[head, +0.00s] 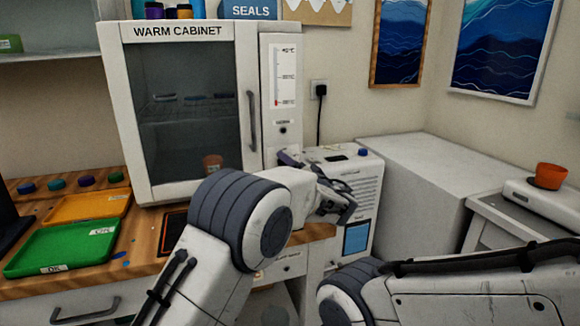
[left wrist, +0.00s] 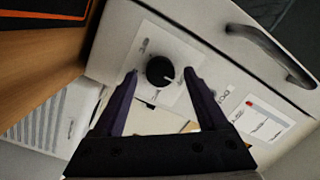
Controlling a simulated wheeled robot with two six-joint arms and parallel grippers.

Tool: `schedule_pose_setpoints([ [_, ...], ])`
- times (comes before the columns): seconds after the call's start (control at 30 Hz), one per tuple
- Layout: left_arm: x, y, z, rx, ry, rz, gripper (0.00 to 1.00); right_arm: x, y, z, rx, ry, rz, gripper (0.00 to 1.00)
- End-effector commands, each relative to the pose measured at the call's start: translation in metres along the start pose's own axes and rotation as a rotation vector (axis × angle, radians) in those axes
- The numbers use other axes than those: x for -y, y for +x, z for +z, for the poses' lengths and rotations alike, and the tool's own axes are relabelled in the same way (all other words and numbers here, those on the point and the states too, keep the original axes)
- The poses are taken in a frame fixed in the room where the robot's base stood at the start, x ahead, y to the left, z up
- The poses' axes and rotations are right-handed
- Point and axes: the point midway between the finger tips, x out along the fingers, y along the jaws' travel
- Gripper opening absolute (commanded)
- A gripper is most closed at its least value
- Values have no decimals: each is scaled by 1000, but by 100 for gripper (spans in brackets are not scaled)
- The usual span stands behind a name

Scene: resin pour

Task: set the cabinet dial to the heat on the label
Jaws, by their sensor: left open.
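The warm cabinet (head: 178,120) stands on the bench with its glass door shut. Its right-hand panel carries a tall white gauge (head: 285,75) with a red mark low down; its small print is hard to read. The dial (left wrist: 160,70) is a round black knob with a white pointer mark, on a pale plate in the left wrist view. My arm hides it in the head view. My left gripper (left wrist: 161,74) is open, its dark purple fingers on either side of the dial in the picture; contact cannot be told. My right gripper is out of view.
A green tray (head: 25,268) and an orange tray (head: 62,211) lie on the bench at left. A white machine with a blue screen (head: 356,237) stands right of the cabinet. An orange cup (head: 548,176) sits at far right. The grey box top (head: 430,155) is clear.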

Motion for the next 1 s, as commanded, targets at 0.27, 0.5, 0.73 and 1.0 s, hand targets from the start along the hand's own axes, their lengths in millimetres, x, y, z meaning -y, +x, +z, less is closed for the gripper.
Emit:
schedule_pose_setpoints([
  [0.27, 0, 0, 0, 0, 0, 0, 0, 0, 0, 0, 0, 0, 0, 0],
  [0.5, -1, -1, 0, -1, 15, -1, 0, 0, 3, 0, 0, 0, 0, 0],
  [0.73, -4, -1, 2, -8, 104, -10, 0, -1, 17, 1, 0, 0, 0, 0],
  [1.0, -6, -1, 3, -22, 323, -32, 0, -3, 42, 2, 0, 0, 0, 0],
])
